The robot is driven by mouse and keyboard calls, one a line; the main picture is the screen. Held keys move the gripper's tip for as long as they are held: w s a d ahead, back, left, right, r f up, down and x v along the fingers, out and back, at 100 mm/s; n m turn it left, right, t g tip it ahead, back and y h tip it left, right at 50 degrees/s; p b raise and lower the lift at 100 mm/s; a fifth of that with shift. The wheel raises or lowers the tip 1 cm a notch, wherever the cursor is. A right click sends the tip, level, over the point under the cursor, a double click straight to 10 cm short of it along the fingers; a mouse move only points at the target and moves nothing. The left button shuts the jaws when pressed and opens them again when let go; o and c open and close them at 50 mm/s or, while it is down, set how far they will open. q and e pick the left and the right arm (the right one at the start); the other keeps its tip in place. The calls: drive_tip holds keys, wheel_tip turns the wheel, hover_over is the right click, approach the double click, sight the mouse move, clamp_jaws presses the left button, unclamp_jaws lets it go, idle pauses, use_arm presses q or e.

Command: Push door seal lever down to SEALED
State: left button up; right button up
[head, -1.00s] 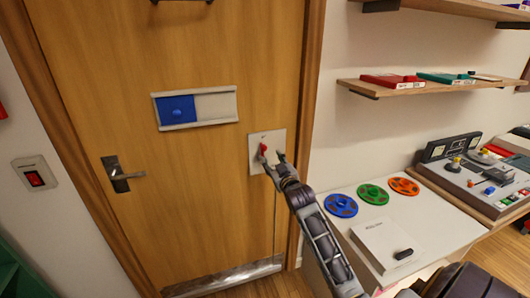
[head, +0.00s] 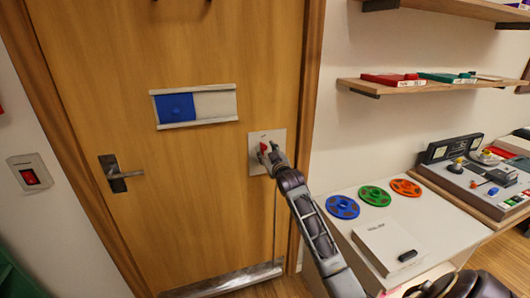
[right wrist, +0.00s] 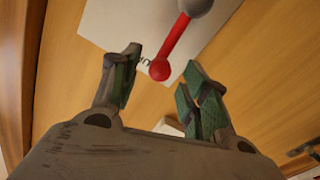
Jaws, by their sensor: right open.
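The door seal lever is red with a round red knob (right wrist: 160,69) and a grey pivot. It is mounted on a pale plate (head: 257,138) on the wooden door, and the lever also shows small in the head view (head: 263,147). My right gripper (head: 268,153) is at the plate. In the right wrist view its fingers (right wrist: 158,82) are open, with the knob just beyond and between the fingertips. I cannot tell whether a finger touches it. Any plate lettering is too small to read. My left gripper is not in view.
The door (head: 190,200) has a blue and white sliding panel (head: 215,104) and a handle (head: 117,174). A red switch (head: 30,176) is on the left wall. A white table (head: 350,235) with blue, green and orange reels stands right of the door. A shelf (head: 440,84) hangs above.

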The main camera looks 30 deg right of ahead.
drive_tip(key=shift+b+x, duration=0.35)
drive_tip(key=shift+x, duration=0.55)
drive_tip(key=shift+w, duration=0.35)
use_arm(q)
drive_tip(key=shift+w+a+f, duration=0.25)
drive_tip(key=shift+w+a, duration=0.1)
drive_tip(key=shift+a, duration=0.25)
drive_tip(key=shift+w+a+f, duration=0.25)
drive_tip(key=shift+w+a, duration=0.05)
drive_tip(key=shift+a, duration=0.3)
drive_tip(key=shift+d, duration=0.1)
use_arm(e)
drive_tip(key=shift+c, duration=0.4)
clamp_jaws()
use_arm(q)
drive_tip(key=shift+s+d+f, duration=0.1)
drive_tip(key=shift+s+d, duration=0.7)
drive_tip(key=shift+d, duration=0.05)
